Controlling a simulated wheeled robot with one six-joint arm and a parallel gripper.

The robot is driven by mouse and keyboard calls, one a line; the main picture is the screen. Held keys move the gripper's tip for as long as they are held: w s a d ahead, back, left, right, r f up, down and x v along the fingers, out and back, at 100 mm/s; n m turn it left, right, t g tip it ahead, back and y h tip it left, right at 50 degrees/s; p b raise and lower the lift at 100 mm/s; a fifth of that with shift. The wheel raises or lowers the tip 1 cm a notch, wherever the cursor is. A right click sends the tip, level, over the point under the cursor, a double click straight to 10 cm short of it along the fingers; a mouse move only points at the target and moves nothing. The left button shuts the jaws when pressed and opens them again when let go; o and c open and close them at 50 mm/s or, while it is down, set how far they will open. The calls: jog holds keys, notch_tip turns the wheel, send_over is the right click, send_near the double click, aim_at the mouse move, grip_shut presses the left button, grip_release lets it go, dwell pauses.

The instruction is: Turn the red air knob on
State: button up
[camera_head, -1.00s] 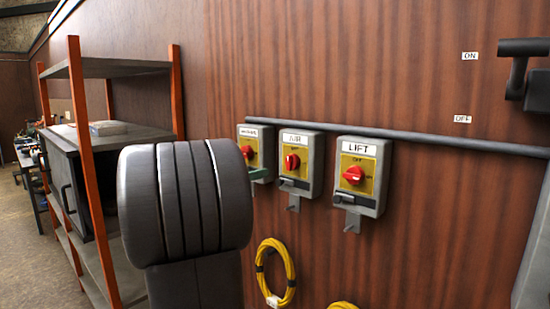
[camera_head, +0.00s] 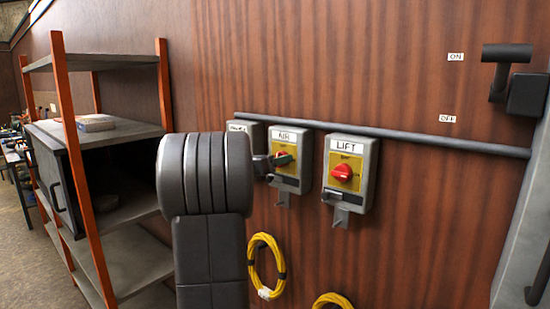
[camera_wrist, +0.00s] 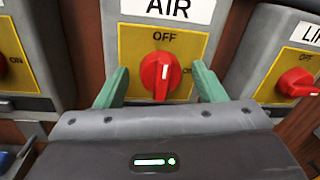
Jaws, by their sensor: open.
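The red air knob (camera_wrist: 160,76) sits on the yellow plate of the grey AIR box (camera_wrist: 115,32). Its white mark points up toward OFF, with ON at its right. My gripper (camera_wrist: 160,68) is open in the wrist view, with one green finger on each side of the knob. Gaps show between the fingers and the knob; I cannot tell how deep the fingers reach. In the head view the AIR box (camera_head: 309,160) is at the centre, and my gripper's finger partly hides its knob.
The LIFT box (camera_head: 351,157) with its red knob (camera_head: 342,173) is close on the right. Another box (camera_head: 240,126) is mostly hidden behind my arm. A pipe (camera_head: 400,139) runs above the boxes. Yellow hoses (camera_head: 254,262) hang below. An orange-framed shelf (camera_head: 165,85) stands left.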

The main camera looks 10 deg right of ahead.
jog(key=c, duration=1)
jog(key=shift+o, duration=0.2)
jog(key=shift+f+m+b, duration=0.1)
jog(key=shift+m+b, duration=0.2)
jog(key=shift+b, duration=0.35)
jog(key=m+b, duration=0.5)
jog(key=m+y+b, duration=0.1)
jog(key=m+b, duration=1)
jog(key=shift+s+d+t+y, duration=0.3)
